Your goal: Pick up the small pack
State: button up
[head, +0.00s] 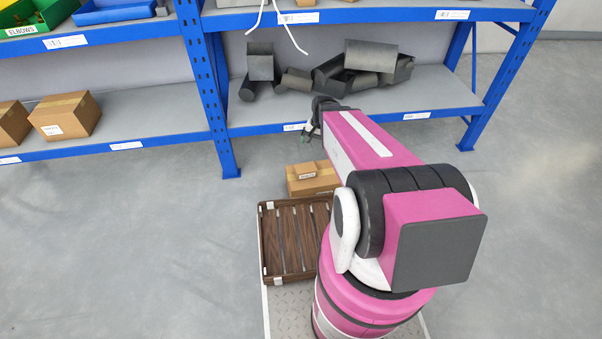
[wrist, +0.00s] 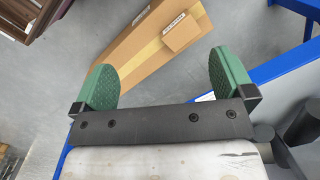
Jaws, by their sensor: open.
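The small pack (head: 306,171) is a little brown cardboard box with a white label. It lies on top of a larger cardboard carton (head: 325,183) on the floor in front of the shelving. In the wrist view the small pack (wrist: 181,32) is ahead of my gripper, right of the middle, on the taped carton (wrist: 135,62). My gripper (wrist: 162,66) is open, with its two green fingers apart and nothing between them. In the head view my gripper (head: 308,133) is above and beyond the carton, close to the lower shelf edge, and looks small and partly hidden.
A blue shelf rack (head: 215,90) stands behind, with dark pipe pieces (head: 262,66) on its lower shelf and cardboard boxes (head: 66,115) at left. A brown slatted crate (head: 268,245) sits nearer me, left of my arm. Open grey floor lies on the left and right.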

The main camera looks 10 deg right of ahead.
jog(key=w+f+m+y, duration=0.1)
jog(key=w+f+m, duration=0.6)
jog(key=f, duration=0.4)
jog(key=m+y, duration=0.2)
jog(key=m, duration=0.3)
send_near(308, 167)
jog(key=shift+x, duration=0.85)
jog(key=x, duration=0.5)
jog(key=shift+s+a+f, duration=0.1)
jog(key=shift+a+f, duration=0.1)
jog(key=shift+x, duration=2.65)
jog(key=shift+f, duration=0.2)
jog(key=c, duration=1.1)
